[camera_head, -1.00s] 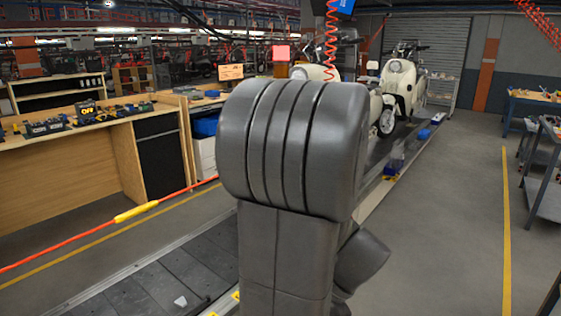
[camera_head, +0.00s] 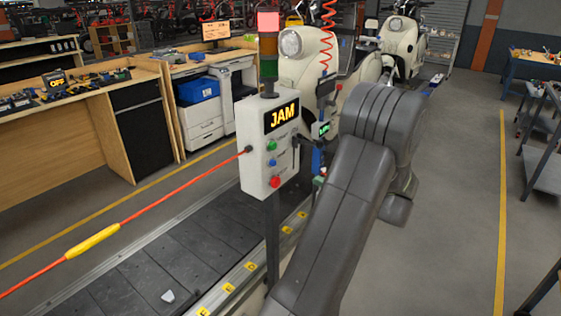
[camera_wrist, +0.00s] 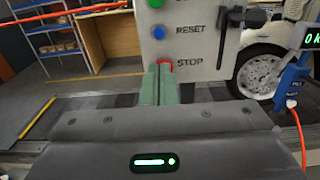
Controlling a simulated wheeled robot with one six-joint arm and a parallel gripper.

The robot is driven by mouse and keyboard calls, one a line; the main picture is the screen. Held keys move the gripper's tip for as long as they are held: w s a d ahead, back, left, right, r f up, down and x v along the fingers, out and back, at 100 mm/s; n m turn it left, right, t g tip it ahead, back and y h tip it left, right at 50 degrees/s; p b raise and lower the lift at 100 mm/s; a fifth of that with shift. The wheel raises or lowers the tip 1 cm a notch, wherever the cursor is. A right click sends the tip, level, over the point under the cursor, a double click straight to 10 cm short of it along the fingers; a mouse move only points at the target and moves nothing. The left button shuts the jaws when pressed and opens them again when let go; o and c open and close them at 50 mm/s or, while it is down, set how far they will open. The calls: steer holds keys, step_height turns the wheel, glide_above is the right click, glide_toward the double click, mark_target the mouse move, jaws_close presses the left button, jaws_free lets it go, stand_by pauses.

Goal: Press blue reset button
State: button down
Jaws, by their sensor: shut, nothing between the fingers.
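The blue reset button (camera_wrist: 159,32) is on a white control box (camera_wrist: 200,15), beside the word RESET. It also shows in the head view (camera_head: 272,162), below the green button (camera_head: 271,145) and above the red stop button (camera_head: 275,182). The box's sign (camera_head: 281,116) reads JAM. My gripper (camera_wrist: 165,70) is shut and empty. In the wrist view its fingertips are below the blue button and partly cover the red stop button (camera_wrist: 165,62). I cannot tell whether they touch the box. In the head view my gripper is hidden.
A blue hand tool with a display (camera_wrist: 293,75) hangs at the right of the box. A red pull cord (camera_head: 150,205) runs left from the box. The slat conveyor (camera_head: 150,275) lies below, with cream scooters (camera_head: 305,70) behind. Open floor lies to the right.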

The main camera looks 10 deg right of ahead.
steer(key=shift+s, duration=0.1)
steer(key=shift+a, duration=0.15)
steer(key=p, duration=0.4)
glide_toward(275, 163)
steer(key=x, duration=0.5)
steer(key=shift+a+r, duration=0.1)
steer(key=shift+a, duration=0.25)
steer(key=shift+w+a, duration=0.4)
steer(key=shift+w, duration=0.15)
